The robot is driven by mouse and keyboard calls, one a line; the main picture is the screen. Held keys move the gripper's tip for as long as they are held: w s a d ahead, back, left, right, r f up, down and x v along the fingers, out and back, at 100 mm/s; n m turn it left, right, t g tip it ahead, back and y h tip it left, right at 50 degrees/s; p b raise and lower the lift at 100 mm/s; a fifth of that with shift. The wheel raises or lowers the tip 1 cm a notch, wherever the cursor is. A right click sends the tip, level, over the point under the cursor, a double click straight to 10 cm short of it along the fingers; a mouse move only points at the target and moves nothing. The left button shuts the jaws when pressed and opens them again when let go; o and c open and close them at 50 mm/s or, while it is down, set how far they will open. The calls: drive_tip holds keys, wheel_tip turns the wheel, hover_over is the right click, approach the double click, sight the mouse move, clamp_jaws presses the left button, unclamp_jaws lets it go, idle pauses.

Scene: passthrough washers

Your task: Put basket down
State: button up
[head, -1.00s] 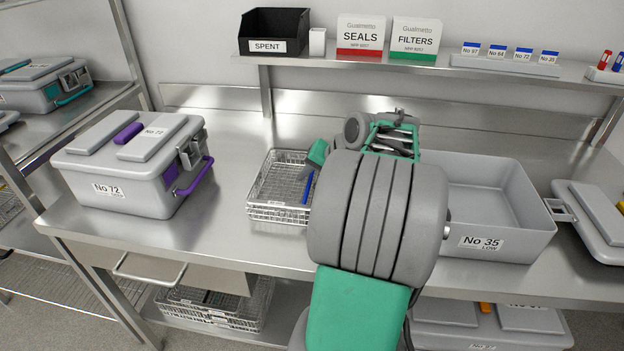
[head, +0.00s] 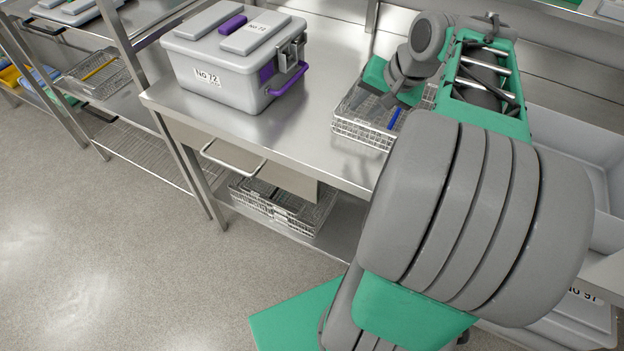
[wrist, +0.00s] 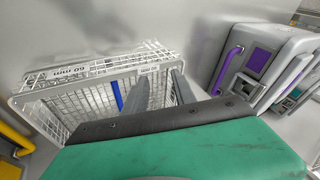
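The wire basket (head: 362,132) sits on the steel bench, level, with a blue strip (head: 393,117) inside its right part. It looks like two stacked tiers of mesh. Whether the fingertips touch the mesh is hard to tell. In the head view my wrist hides the back of the basket.
A grey case No 72 (head: 225,80) with purple latch stands left of the basket on the bench (head: 300,120). A large grey bin (head: 570,150) is at right, partly behind my arm. More baskets (head: 285,205) lie on the lower shelf. Open floor (head: 110,250) is at left.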

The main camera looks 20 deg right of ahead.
drive_tip(key=a+f+n, duration=0.1)
drive_tip(key=a, duration=0.3)
drive_tip(key=s+a+f+n+g, duration=0.1)
drive_tip(key=a+f, duration=0.1)
drive_tip(key=a, duration=0.2)
drive_tip(key=a+f+n, duration=0.1)
drive_tip(key=a, duration=0.3)
drive_tip(key=shift+s+a+f+n+g, duration=0.2)
drive_tip(key=shift+s+f+n+g, duration=0.1)
drive_tip(key=shift+s+n, duration=0.1)
drive_tip(key=s+a+f+n+g+h, duration=0.1)
drive_tip(key=s+a+f+n, duration=0.3)
drive_tip(key=s+a, duration=0.3)
drive_tip(key=shift+s+a+f+g, duration=0.3)
drive_tip(key=shift+s+a+f, duration=0.1)
drive_tip(key=shift+f, duration=0.5)
drive_tip(key=shift+r, duration=0.1)
drive_tip(key=r+p, duration=0.2)
drive_tip(key=r, duration=0.1)
drive_tip(key=r+p, duration=0.2)
drive_tip(key=shift+w+r, duration=0.1)
drive_tip(key=shift+w, duration=0.3)
